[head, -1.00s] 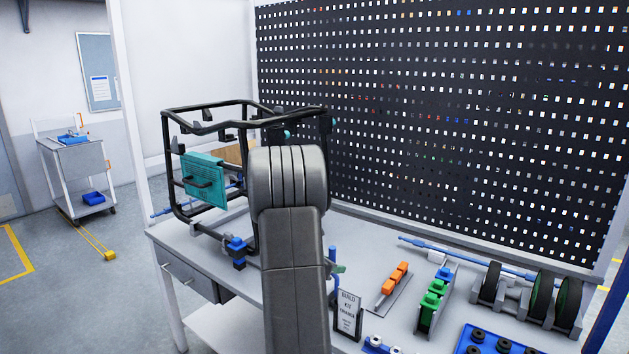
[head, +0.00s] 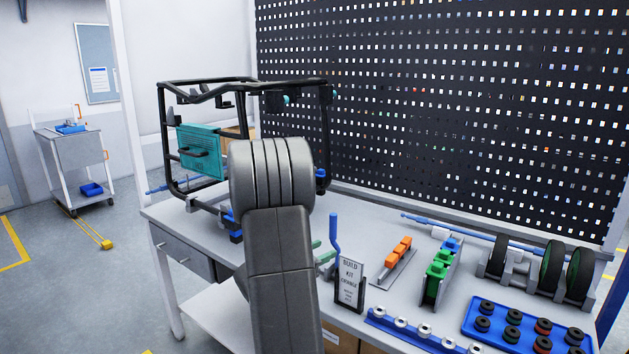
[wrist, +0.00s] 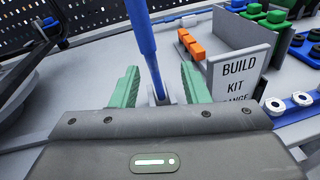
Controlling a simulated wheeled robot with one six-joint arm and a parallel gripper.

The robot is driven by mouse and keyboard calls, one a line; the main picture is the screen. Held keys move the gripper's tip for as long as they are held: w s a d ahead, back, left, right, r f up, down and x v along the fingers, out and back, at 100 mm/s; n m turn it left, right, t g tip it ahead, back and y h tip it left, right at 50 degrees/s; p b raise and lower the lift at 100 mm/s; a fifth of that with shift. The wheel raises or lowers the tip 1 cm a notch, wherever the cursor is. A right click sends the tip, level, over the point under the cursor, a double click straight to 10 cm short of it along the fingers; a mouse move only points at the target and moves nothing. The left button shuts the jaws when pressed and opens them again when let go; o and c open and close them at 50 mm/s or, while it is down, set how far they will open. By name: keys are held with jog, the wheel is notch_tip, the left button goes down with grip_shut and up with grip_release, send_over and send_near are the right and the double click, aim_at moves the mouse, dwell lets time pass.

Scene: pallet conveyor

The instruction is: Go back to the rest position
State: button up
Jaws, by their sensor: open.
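My gripper (wrist: 158,88) has two green fingers, which are apart in the wrist view. A blue rod (wrist: 140,32) shows between them, its lower end in or near a small grey piece. I cannot tell whether the fingers touch it. In the head view my arm covers much of the table's middle. The green fingertips (head: 322,256) show just right of the arm, beside the upright blue rod (head: 335,234). The black frame (head: 172,142) with a teal panel (head: 200,152) stands behind and left of the arm.
A "build kit" sign (head: 350,284) stands close to my gripper. Right of it are orange blocks (head: 397,251), green blocks (head: 438,267), a wheel rack (head: 498,268) and a blue tray (head: 470,324). A pegboard (head: 470,120) rises behind the table (head: 395,300).

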jog(key=s+a+f+t+h+b, duration=0.1)
jog(key=s+a+b, duration=0.1)
jog(key=s+a, duration=0.4)
jog(key=shift+s+a, duration=0.15)
jog(key=shift+s, duration=0.15)
jog(key=shift+f, duration=0.15)
